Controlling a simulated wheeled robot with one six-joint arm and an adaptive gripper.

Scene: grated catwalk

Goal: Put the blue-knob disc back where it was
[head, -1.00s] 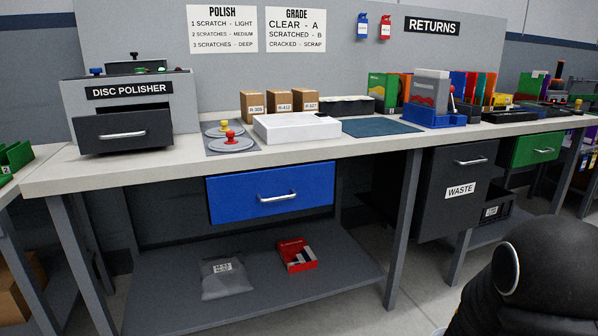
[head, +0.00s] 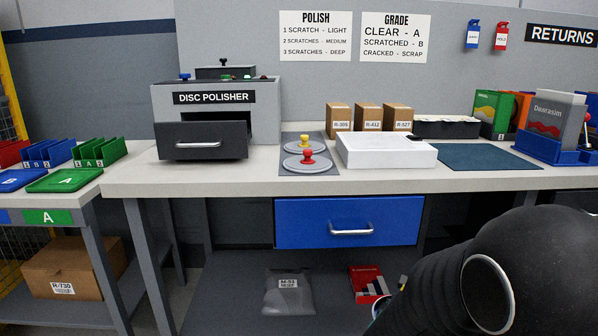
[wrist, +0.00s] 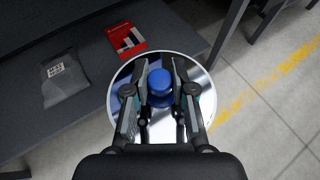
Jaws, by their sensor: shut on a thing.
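The blue-knob disc (wrist: 198,108) is a round, mirror-like plate with a blue knob (wrist: 160,82) at its middle. In the wrist view my gripper (wrist: 160,86) is shut on that knob, and the disc is held level with the view, over the lower shelf and floor. In the head view my dark arm fills the lower right and the gripper is mostly hidden. A yellow-knob disc (head: 304,144) and a red-knob disc (head: 307,160) lie on a dark mat (head: 288,170) on the bench. The disc polisher (head: 265,105) stands left of them, its front drawer (head: 200,142) pulled out.
A white box (head: 385,152) stands right of the mat, with a teal cloth (head: 485,157) beyond it. A blue drawer (head: 345,212) is under the bench. A grey bag (head: 288,293) and a red box (head: 368,284) lie on the lower shelf. Green trays (head: 65,180) are at left.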

